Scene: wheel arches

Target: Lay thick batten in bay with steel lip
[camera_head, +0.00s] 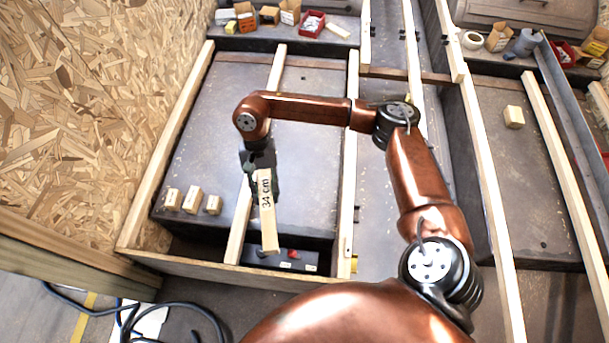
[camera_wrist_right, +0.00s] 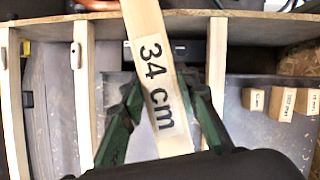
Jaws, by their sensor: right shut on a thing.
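A pale wooden batten marked "34 cm" (camera_head: 267,228) hangs from my right gripper (camera_head: 261,178) over the left wheel arch (camera_head: 310,110). My right gripper is shut on it near its upper end. In the right wrist view the batten (camera_wrist_right: 147,35) passes between the two dark green fingers (camera_wrist_right: 165,112), label towards the camera. In the head view its lower end is over the front of the arch, near a wooden divider (camera_head: 240,215). A grey metal strip (camera_head: 565,90), possibly the steel lip, runs along the far right bay. My left gripper is not in view.
Several small labelled blocks (camera_head: 193,199) stand on the left arch, left of the divider. Another block (camera_head: 513,117) lies on the right arch. Wooden rails (camera_head: 490,200) separate the bays. Boxes and a red bin (camera_head: 312,24) stand at the back. A chipboard wall (camera_head: 90,110) closes the left.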

